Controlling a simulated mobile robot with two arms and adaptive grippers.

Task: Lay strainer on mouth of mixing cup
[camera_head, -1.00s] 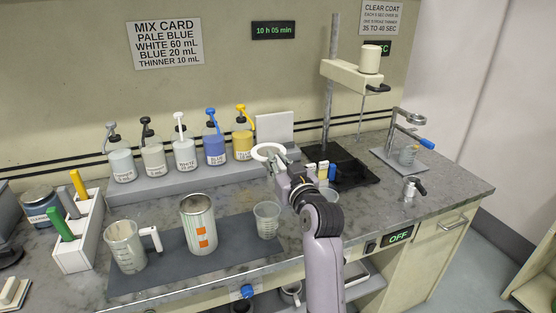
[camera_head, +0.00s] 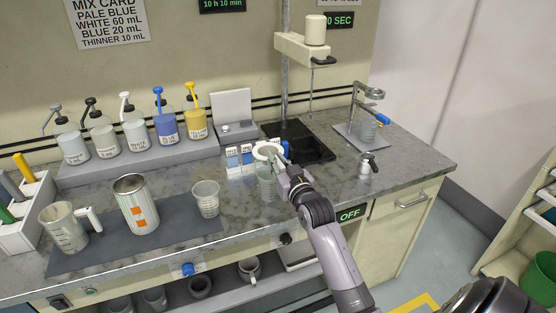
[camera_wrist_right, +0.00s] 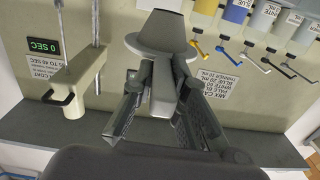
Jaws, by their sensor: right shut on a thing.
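My right gripper (camera_head: 283,165) is shut on the strainer (camera_head: 262,148), a pale ring-shaped piece in the head view. In the right wrist view the strainer (camera_wrist_right: 163,38) is a grey cone with a wide rim, held by the fingers (camera_wrist_right: 165,85). I cannot tell whether strainer and cup touch. Another clear graduated cup (camera_head: 206,200) stands on the grey mat to the left. Which one is the mixing cup is not labelled. My left gripper is not in view.
Pump bottles (camera_head: 133,134) line the back shelf. Small labelled boxes (camera_head: 234,160) stand close behind the strainer. A stand (camera_head: 286,65) rises at the back. Bare counter (camera_head: 415,158) lies right.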

